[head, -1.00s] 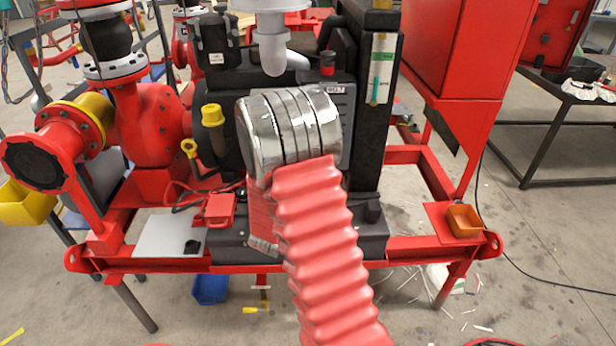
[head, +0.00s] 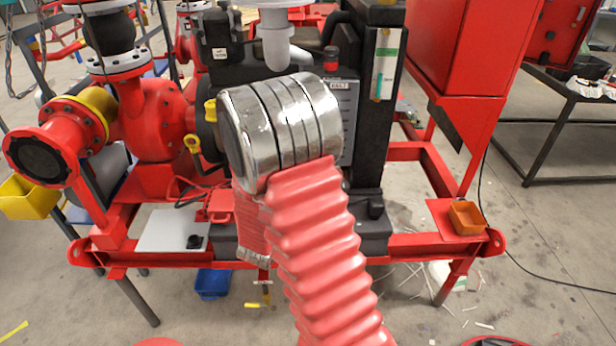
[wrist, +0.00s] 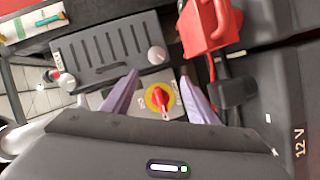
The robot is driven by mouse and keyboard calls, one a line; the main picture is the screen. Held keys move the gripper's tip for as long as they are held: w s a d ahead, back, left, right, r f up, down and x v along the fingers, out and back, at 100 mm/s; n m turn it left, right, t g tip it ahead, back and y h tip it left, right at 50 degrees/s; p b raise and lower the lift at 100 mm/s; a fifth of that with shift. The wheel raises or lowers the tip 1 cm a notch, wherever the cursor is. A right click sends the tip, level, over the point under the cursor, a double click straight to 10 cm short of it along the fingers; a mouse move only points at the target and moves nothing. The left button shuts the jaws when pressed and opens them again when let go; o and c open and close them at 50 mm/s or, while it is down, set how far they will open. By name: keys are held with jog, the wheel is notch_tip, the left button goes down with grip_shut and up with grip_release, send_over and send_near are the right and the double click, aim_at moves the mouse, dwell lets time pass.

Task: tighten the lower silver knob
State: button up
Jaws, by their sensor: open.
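In the wrist view a grey ribbed panel (wrist: 105,50) carries two round silver knobs at its edges. One silver knob (wrist: 157,54) is at its right end, away from the label, and appears to be the lower one. The other silver knob (wrist: 68,84) is at the left end, near the label. My gripper (wrist: 159,77) is open, with its two purple fingers apart and nothing held. The right-end knob shows just beyond the gap between the fingertips, with no contact visible. In the head view my arm hides the gripper and the knobs.
A red rotary switch on a yellow disc (wrist: 160,97) shows between the fingers. A red clamp-like part (wrist: 208,25) and black cable lie to the right, beside a black box marked 12 V (wrist: 299,140). A sight gauge (head: 384,62) stands behind the arm.

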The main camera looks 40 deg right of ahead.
jog(key=a+r+t+y, duration=0.1)
jog(key=a+r+y, duration=0.45)
jog(key=a, duration=0.45)
jog(key=a+r+t+y, duration=0.1)
jog(key=a+r+y, duration=0.45)
jog(key=a, duration=0.35)
jog(key=s+a+r+m+g+y, duration=0.1)
jog(key=s+a+r+g, duration=0.1)
jog(key=s, duration=1)
jog(key=s+a+r+m+g+y, duration=0.1)
jog(key=s+a+r+g, duration=0.1)
jog(key=s, duration=1)
jog(key=shift+a+m+g, duration=0.4)
jog(key=shift+a+g, duration=0.5)
jog(key=shift+a, duration=0.05)
